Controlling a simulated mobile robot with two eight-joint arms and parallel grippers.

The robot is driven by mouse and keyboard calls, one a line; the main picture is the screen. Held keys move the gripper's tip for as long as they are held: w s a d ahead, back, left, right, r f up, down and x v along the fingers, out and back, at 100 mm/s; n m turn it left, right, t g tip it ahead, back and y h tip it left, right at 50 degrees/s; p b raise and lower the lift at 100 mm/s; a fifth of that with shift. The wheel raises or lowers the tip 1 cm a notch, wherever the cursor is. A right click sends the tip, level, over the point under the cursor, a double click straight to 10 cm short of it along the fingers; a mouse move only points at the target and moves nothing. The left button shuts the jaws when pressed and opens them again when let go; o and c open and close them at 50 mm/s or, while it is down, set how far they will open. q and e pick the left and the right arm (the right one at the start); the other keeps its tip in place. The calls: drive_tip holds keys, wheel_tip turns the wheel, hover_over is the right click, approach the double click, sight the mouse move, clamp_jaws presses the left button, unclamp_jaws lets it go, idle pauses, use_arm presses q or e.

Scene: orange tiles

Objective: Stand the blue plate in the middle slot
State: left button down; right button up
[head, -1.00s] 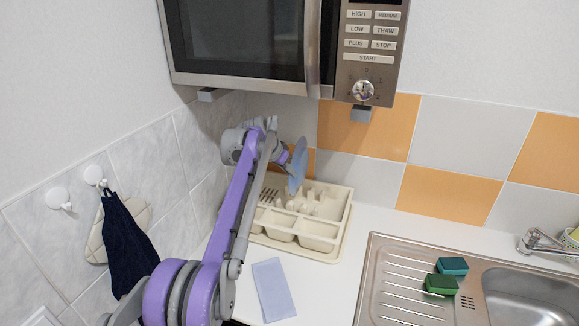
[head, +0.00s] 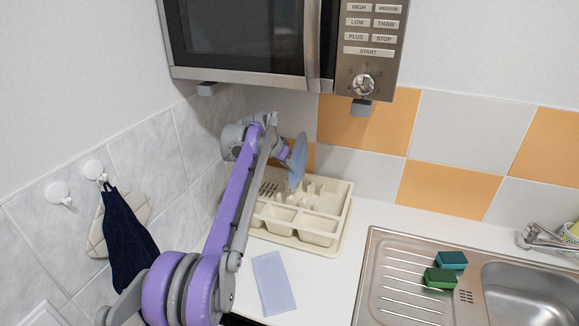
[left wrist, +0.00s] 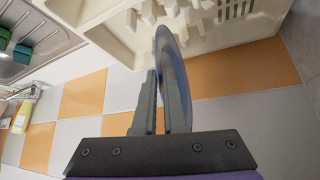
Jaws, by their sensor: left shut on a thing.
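The blue plate (head: 298,160) is upright on its edge in the head view, over the back part of the cream dish rack (head: 322,226). My left gripper (head: 284,153) is shut on the plate's edge. In the left wrist view, the plate (left wrist: 172,62) shows nearly edge-on between the fingers of the left gripper (left wrist: 164,100), and its far end is close to the pegs of the rack (left wrist: 110,14). I cannot tell whether the plate touches the rack or which slot it lines up with. My right gripper is not in view.
A microwave (head: 250,77) hangs above the rack. A light blue cloth (head: 273,283) lies on the counter in front. A steel sink (head: 400,262) with green and teal sponges (head: 440,278) is at the right. A dark cloth (head: 128,240) hangs on the left wall.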

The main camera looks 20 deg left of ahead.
use_arm(q)
drive_tip(key=shift+r+p, duration=0.1)
drive_tip(key=shift+p, duration=0.2)
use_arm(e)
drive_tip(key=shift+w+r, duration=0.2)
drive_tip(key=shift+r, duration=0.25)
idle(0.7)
use_arm(q)
drive_tip(key=shift+f, duration=0.3)
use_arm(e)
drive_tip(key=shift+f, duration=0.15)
use_arm(q)
drive_tip(key=shift+f, duration=0.3)
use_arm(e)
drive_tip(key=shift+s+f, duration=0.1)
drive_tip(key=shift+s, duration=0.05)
use_arm(q)
drive_tip(key=shift+f+b, duration=0.95)
drive_tip(key=shift+f, duration=2)
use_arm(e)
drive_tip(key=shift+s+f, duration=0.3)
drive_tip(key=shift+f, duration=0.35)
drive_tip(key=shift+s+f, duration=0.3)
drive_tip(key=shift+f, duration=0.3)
use_arm(q)
drive_tip(key=c, duration=0.9)
unclamp_jaws()
drive_tip(key=shift+f, duration=0.1)
